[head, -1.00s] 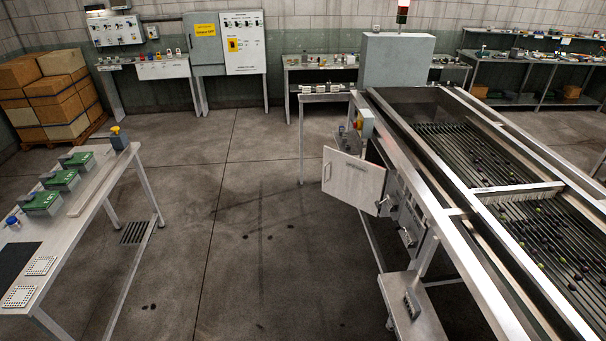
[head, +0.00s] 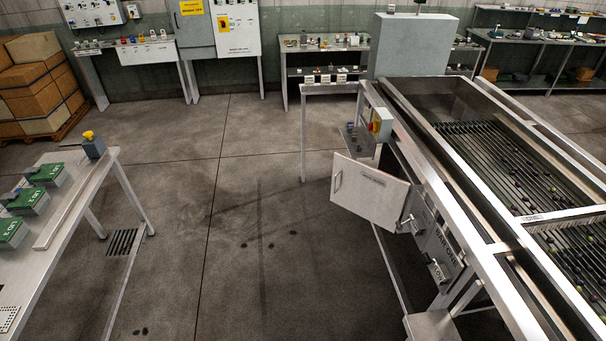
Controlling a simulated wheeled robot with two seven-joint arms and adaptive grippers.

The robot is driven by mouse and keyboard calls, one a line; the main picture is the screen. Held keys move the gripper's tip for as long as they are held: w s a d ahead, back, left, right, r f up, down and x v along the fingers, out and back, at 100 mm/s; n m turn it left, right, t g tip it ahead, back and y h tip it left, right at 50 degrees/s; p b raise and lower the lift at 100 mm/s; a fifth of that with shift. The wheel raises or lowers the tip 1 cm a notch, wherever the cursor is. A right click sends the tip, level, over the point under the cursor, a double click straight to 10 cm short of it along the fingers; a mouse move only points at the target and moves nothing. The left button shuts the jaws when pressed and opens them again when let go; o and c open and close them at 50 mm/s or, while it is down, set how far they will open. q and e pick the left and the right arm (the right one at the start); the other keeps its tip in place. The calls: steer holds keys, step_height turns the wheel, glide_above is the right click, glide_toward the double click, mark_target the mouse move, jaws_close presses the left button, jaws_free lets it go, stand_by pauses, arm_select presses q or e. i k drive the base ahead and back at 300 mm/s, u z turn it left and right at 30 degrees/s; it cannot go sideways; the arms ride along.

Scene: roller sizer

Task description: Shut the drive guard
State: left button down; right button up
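The drive guard (head: 368,192) is a light grey hinged door on the near side of the roller sizer (head: 483,232). It stands open, swung out to the left over the floor. A vertical handle (head: 338,181) sits near its left edge, and its lettering is too small to read surely. Its right edge meets the machine side near a lever handle (head: 406,223). Neither of my grippers is in the head view.
A control box (head: 381,124) with a red and yellow switch is above the guard. A bench (head: 75,220) with several green devices stands at left. The floor (head: 250,230) between bench and machine is clear. A grey cabinet (head: 411,45) stands at the machine's far end.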

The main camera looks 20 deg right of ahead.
mark_target(377, 196)
steer(key=z, duration=0.1)
steer(key=i, duration=0.75)
steer(key=z, duration=1.2)
steer(key=i, duration=0.8)
steer(key=z, duration=0.9)
